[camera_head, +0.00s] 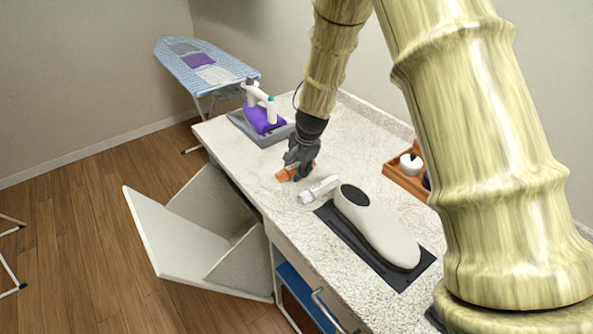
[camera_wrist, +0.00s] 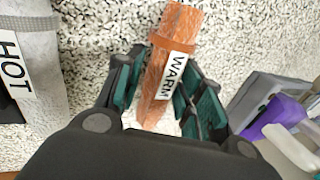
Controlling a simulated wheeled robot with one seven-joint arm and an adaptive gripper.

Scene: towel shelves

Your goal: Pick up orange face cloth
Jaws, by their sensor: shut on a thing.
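The orange face cloth (camera_wrist: 170,65) is rolled up, with an orange band and a white label reading "WARM". In the wrist view it lies between the two fingers of my gripper (camera_wrist: 160,100), which is shut on it. In the head view my gripper (camera_head: 300,160) points down over the speckled counter, and part of the orange cloth (camera_head: 287,174) shows beneath it. I cannot tell whether the cloth touches the counter.
A white rolled cloth (camera_head: 318,190) labelled "HOT" lies close by on the counter (camera_head: 255,180). A white rounded device (camera_head: 378,228) sits on a dark mat. An open white bin (camera_head: 170,245) hangs in front.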

